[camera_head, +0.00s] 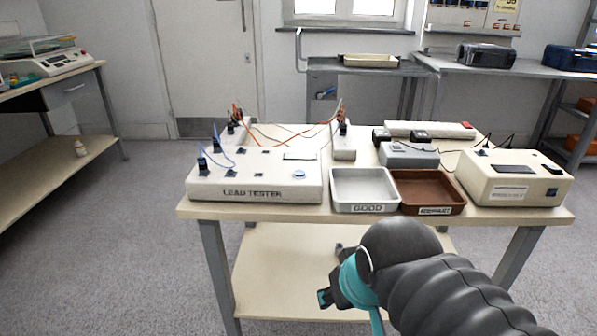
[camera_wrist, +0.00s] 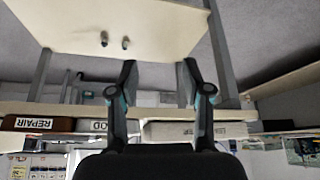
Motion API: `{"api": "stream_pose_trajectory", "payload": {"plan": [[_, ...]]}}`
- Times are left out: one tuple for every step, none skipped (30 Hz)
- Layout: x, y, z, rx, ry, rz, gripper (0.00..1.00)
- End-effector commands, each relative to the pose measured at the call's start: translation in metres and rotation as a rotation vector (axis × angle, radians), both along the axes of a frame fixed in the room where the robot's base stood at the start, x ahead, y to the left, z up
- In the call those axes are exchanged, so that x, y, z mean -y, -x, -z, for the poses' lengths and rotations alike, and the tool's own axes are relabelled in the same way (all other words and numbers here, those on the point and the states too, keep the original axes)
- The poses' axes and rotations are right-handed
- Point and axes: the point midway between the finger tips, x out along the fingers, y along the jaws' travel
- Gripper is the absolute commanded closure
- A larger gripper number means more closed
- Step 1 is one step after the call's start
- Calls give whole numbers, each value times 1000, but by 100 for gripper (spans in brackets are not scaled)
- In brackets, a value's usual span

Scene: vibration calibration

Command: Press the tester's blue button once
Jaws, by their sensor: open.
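The cream tester (camera_head: 255,190) marked LEAD TESTER sits at the left front of the table. Its blue button (camera_head: 299,174) is on the top face near the right end, and nothing covers it. My gripper (camera_head: 332,278) is low in front of the table, below and right of the tester, apart from it. In the wrist view, my gripper (camera_wrist: 159,72) is open with nothing between its fingers. The tester's front (camera_wrist: 195,131) shows there beyond the fingers, but the button does not.
A grey GOOD tray (camera_head: 364,207) and a brown tray (camera_head: 430,209) stand right of the tester. A cream instrument (camera_head: 515,180) is at the right end. The tabletop's front edge (camera_head: 300,215) and lower shelf (camera_head: 285,275) are near my arm.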

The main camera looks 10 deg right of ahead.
Motion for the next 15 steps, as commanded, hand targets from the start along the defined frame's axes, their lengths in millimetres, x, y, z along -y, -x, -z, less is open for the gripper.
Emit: {"api": "stream_pose_trajectory", "payload": {"plan": [[0,0,0,0,0,0,64],[0,0,0,0,0,0,71],[0,0,0,0,0,0,81],[0,0,0,0,0,0,89],[0,0,0,0,0,0,96],[0,0,0,0,0,0,100],[0,0,0,0,0,0,100],[0,0,0,0,0,0,100],[0,0,0,0,0,0,100],[0,0,0,0,0,0,100],[0,0,0,0,0,0,100],[0,0,0,0,0,0,100],[0,0,0,0,0,0,100],[0,0,0,0,0,0,100],[0,0,0,0,0,0,100]]}}
